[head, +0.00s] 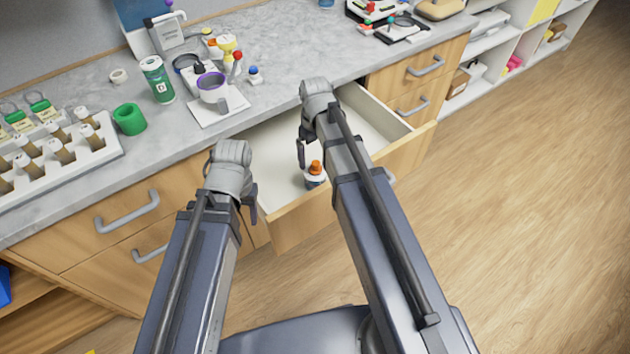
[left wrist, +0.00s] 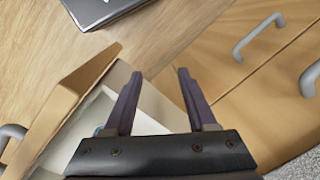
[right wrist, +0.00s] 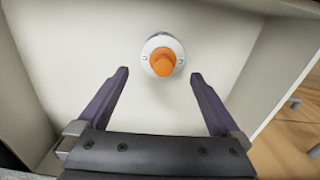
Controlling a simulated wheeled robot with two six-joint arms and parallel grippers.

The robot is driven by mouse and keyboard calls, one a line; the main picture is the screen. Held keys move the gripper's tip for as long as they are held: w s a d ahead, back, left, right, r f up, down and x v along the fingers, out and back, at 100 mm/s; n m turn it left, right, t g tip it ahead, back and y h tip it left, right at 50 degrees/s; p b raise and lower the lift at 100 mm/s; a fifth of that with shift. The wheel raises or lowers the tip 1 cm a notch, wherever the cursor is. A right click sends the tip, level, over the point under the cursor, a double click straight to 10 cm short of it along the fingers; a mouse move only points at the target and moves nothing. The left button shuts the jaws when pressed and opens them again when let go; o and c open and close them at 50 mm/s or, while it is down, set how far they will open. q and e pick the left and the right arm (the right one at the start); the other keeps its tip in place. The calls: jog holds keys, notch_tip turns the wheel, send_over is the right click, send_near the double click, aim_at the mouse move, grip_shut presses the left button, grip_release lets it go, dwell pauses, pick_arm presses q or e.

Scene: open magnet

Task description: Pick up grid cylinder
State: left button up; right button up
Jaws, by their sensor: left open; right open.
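A small cylinder with an orange knob on a white top (head: 314,179) stands in the open drawer (head: 380,122); it may be the grid cylinder, but I see no grid marking. It also shows in the right wrist view (right wrist: 161,56), where it stands upright just beyond the fingertips. My right gripper (head: 302,155) is open over the drawer, with the cylinder ahead of and between its finger lines, not touched. My left gripper (head: 251,207) is open and empty near the drawer's left side. The left wrist view shows its spread fingers (left wrist: 150,62) over the drawer edge.
The drawer walls stand close around my right gripper. The counter (head: 270,115) above holds a vial rack (head: 50,155), a green ring-like cylinder (head: 130,118), a green canister (head: 157,79) and a purple-rimmed cup (head: 211,88). Closed drawers with grey handles (head: 127,210) are at left. Floor is clear at right.

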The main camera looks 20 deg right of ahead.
aim_at(316, 172)
jog(key=f+b, duration=0.8)
jog(key=shift+s, duration=0.4)
jog(key=shift+r, duration=0.15)
jog(key=c, duration=1.5)
jog(key=shift+o, duration=0.2)
notch_tip(316, 172, up, 10)
jog(key=p, duration=1)
jog(key=shift+r, duration=0.15)
